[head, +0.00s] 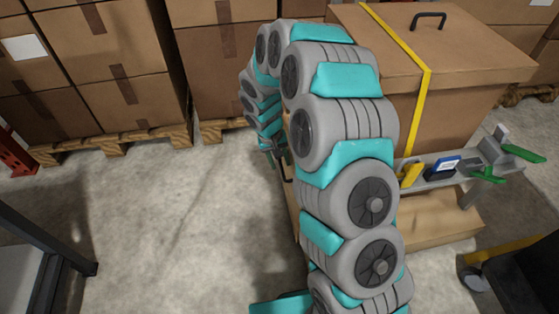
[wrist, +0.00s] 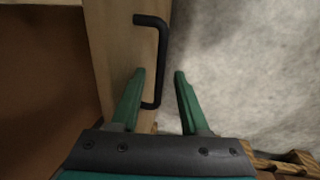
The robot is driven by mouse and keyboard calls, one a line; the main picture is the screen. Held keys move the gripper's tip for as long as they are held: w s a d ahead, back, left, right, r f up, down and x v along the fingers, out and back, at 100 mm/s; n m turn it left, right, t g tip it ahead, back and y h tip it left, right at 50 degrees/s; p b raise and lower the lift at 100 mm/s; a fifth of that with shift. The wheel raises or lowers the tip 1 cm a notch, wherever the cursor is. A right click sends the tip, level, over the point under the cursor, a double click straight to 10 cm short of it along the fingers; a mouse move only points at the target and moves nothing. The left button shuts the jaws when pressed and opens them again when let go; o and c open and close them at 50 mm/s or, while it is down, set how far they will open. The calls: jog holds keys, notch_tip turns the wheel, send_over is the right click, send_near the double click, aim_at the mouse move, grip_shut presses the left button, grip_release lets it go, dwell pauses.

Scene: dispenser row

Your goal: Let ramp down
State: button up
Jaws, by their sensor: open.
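In the wrist view, a black bar handle (wrist: 163,55) is fixed to a pale wooden panel (wrist: 112,45), which looks like the ramp and stands upright. My gripper (wrist: 159,73) is open and empty. Its green fingers lie on either side of the handle's lower part in this view; no contact shows, and the depth between them is hard to judge. In the head view, the panel's edge (head: 291,195) shows left of my arm, and my arm hides most of the panel. My gripper is mostly hidden behind the arm there.
A large brown box (head: 460,50) with a lid handle and yellow strap stands at right. A grey shelf (head: 445,178) with small items and green-handled clamps sits before it. Boxes on pallets (head: 115,145) line the back. The concrete floor (head: 190,210) at left is clear.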

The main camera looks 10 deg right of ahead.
jog(key=shift+c, duration=0.4)
grip_shut()
dwell(1.0)
